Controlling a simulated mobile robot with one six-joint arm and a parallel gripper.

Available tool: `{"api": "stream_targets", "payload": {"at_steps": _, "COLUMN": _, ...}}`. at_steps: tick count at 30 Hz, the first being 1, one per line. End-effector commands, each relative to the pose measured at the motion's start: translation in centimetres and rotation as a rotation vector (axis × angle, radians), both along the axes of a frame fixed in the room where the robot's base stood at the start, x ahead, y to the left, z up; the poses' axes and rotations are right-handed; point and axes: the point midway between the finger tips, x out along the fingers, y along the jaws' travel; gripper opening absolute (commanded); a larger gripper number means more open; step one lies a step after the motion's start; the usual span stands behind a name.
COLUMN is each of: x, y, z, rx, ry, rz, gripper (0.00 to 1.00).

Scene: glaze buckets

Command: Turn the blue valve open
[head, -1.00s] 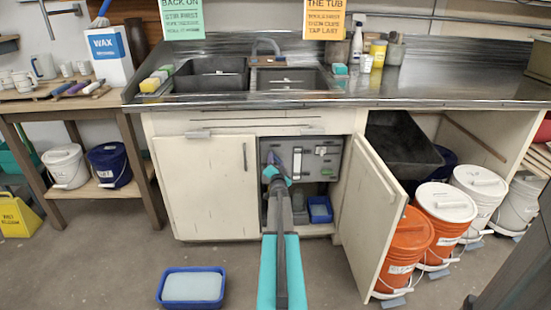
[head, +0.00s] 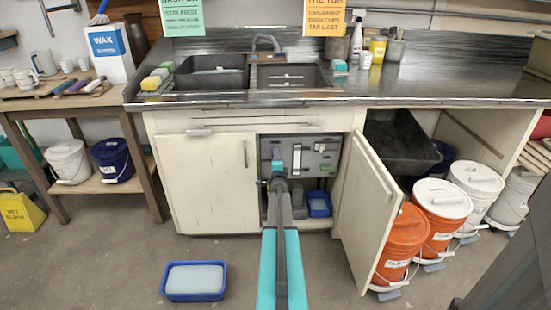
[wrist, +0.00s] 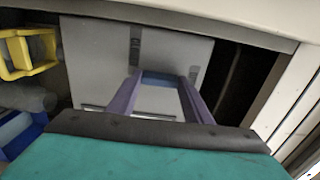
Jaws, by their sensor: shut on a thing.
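A grey panel (head: 309,150) with several fittings is set in the open cabinet under the sink. My gripper (head: 277,155) reaches into the cabinet at the panel's left part. In the wrist view its two purple fingers close on a dark blue piece (wrist: 160,79), which looks like the blue valve's handle. In the head view my gripper hides the valve, so its angle cannot be told there.
The cabinet door (head: 367,215) stands open to the right of my arm. A blue tub (head: 319,204) stands low in the cabinet, and another blue tub (head: 194,297) lies on the floor in front. Orange buckets (head: 404,245) stand beyond the door. A yellow handle (wrist: 30,58) shows in the wrist view.

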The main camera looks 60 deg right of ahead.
Motion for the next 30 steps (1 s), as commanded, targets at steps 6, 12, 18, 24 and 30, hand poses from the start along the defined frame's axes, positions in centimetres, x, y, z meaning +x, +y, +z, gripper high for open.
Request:
{"api": "stream_targets", "payload": {"at_steps": 6, "x": -0.34, "y": -0.39, "z": 0.23, "rx": 0.015, "ry": -0.028, "rz": -0.006, "gripper": 0.23}}
{"api": "stream_targets", "payload": {"at_steps": 12, "x": -0.34, "y": -0.38, "z": 0.23, "rx": 0.016, "ry": -0.029, "rz": -0.006, "gripper": 0.23}}
{"api": "stream_targets", "payload": {"at_steps": 18, "x": -0.28, "y": -0.31, "z": 0.20, "rx": 0.016, "ry": -0.028, "rz": -0.005, "gripper": 0.62}}
{"api": "stream_targets", "payload": {"at_steps": 24, "x": -0.15, "y": -0.15, "z": 0.09, "rx": 0.015, "ry": -0.025, "rz": -0.002, "gripper": 0.64}}
{"api": "stream_targets", "payload": {"at_steps": 30, "x": -0.16, "y": 0.03, "z": 0.05, "rx": 0.015, "ry": -0.023, "rz": -0.001, "gripper": 0.64}}
